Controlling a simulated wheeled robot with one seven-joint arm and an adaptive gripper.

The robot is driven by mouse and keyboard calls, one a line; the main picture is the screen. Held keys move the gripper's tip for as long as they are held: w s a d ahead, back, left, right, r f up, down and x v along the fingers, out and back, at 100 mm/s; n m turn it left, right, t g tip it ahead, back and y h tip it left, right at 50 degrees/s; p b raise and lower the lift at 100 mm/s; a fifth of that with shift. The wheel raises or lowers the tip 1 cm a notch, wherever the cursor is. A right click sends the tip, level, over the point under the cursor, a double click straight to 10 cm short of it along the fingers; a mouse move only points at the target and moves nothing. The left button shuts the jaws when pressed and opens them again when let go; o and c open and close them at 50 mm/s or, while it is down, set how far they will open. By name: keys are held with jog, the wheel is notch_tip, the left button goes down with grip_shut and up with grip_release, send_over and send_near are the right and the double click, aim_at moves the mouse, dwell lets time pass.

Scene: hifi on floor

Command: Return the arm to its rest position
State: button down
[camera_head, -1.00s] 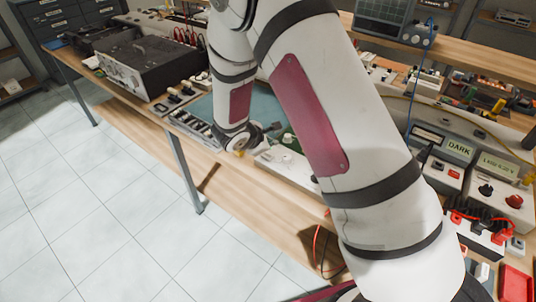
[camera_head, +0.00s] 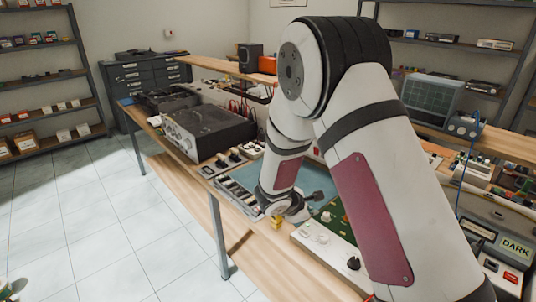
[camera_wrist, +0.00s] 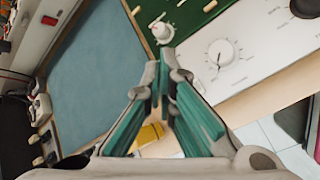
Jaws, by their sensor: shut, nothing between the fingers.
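My gripper (camera_wrist: 163,78) shows in the wrist view with its two teal-padded fingers shut together and nothing between them. It is above the workbench, near the edge of a blue-grey mat (camera_wrist: 95,75) and a white panel with a knob (camera_wrist: 255,50). In the head view my arm is bent, with its elbow high and its forearm reaching down to the bench. My fingers cannot be made out clearly there. A small yellow item (camera_head: 277,222) is beside my wrist; a yellow item also shows behind the fingers in the wrist view (camera_wrist: 148,135).
A black hi-fi unit (camera_head: 208,132) stands on the bench left of my arm. A switch strip (camera_head: 240,192) lies near the mat. A green board with a white panel (camera_head: 325,240) is close to my wrist. Instruments (camera_head: 500,250) crowd the right.

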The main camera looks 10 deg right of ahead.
jog(key=s+d+r+m+g, duration=0.1)
jog(key=s+d+r+m, duration=0.2)
jog(key=s+r+m, duration=0.5)
jog(key=s+d+r+m+g, duration=0.15)
jog(key=s+d+r, duration=0.35)
jog(key=r, duration=0.7)
jog(key=s+a+r+m+t+y, duration=0.1)
jog(key=s+a+r+m+y, duration=0.2)
jog(key=s, duration=0.7)
jog(key=s+a+r+m+y, duration=0.3)
jog(key=s+a+r+m, duration=0.1)
jog(key=s, duration=0.6)
jog(key=shift+s+a+r+m+t+y, duration=0.35)
jog(key=shift+s+a+r+m+y, duration=0.1)
jog(key=shift+a, duration=0.2)
